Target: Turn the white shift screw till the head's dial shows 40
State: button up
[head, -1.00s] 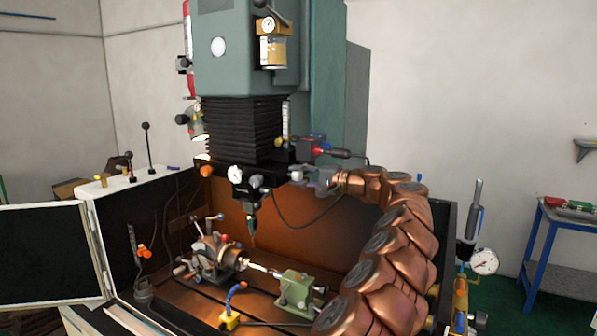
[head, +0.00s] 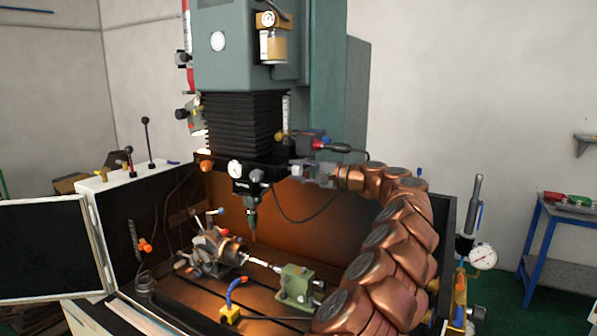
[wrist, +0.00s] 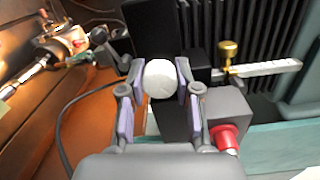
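The white shift screw (wrist: 160,80) shows as a round white end in the middle of the wrist view. My gripper (wrist: 160,77) has a fingertip on each side of it, close against it, and appears shut on it. In the head view my gripper (head: 312,173) reaches from the right to the side of the machine head (head: 240,60), below the black bellows; the screw is hidden there. The head's dial (head: 235,168) is a small white round face at the front of the head. Its reading is too small to make out.
A red knob (wrist: 226,138) on a grey block and a brass knob (wrist: 229,50) are close beside my gripper. Below stand the indexing chuck (head: 215,245) and a green tailstock (head: 297,285). A black cable hangs beneath the head.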

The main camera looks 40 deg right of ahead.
jog(key=o, duration=0.5)
jog(key=shift+c, duration=0.2)
jog(key=v, duration=1.2)
